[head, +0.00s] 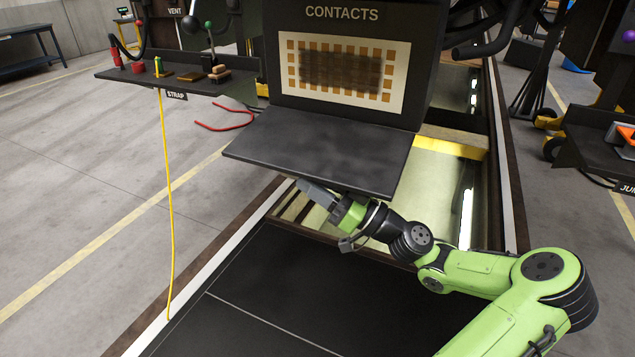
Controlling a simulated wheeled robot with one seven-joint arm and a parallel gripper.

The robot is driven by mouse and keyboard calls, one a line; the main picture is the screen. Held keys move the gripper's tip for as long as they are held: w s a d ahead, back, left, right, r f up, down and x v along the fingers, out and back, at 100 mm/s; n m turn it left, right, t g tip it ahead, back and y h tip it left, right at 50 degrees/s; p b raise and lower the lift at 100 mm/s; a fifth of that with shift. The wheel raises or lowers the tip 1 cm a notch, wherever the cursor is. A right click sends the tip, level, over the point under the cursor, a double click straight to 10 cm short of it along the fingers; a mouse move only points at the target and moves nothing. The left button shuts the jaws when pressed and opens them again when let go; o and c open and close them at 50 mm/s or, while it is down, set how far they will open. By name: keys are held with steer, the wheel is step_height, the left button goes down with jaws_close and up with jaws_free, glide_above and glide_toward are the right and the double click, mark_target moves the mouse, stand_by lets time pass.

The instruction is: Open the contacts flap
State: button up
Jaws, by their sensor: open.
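The contacts flap (318,150) is a flat dark panel. It is folded down and sticks out toward me from the bottom of the dark CONTACTS box (424,65). Inside the box a pale panel with rows of copper-coloured contacts (345,72) shows, with a dark smudge over its middle. My gripper (312,190) is under the flap's front edge, and its grey fingers point left. The fingertips are partly hidden by the flap, and I cannot tell whether they touch it. The gripper is open, and nothing shows in it.
A shelf labelled STRAP (128,80) at the left holds small items, and a yellow cord (170,220) hangs from it. A red cable (225,123) lies on the floor. A lit pit (325,222) opens below the flap. Another shelf (600,150) stands at the right.

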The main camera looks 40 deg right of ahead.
mark_target(314, 172)
jaws_close()
steer(key=r+m+p, duration=0.1)
steer(key=a+r+m+h+p, duration=0.1)
steer(key=p, duration=0.1)
steer(key=shift+s+r+m, duration=0.15)
steer(key=shift+r+m, duration=0.1)
steer(key=shift+m, duration=0.05)
steer(key=shift+s+a+r+m+h, duration=0.1)
steer(key=shift+r+m+h, duration=0.15)
steer(key=shift+m+h, duration=0.25)
steer(key=shift+f, duration=0.1)
jaws_free()
steer(key=p+v, duration=0.1)
steer(key=v, duration=1.4)
steer(key=shift+s+f, duration=0.3)
steer(key=shift+f, duration=0.05)
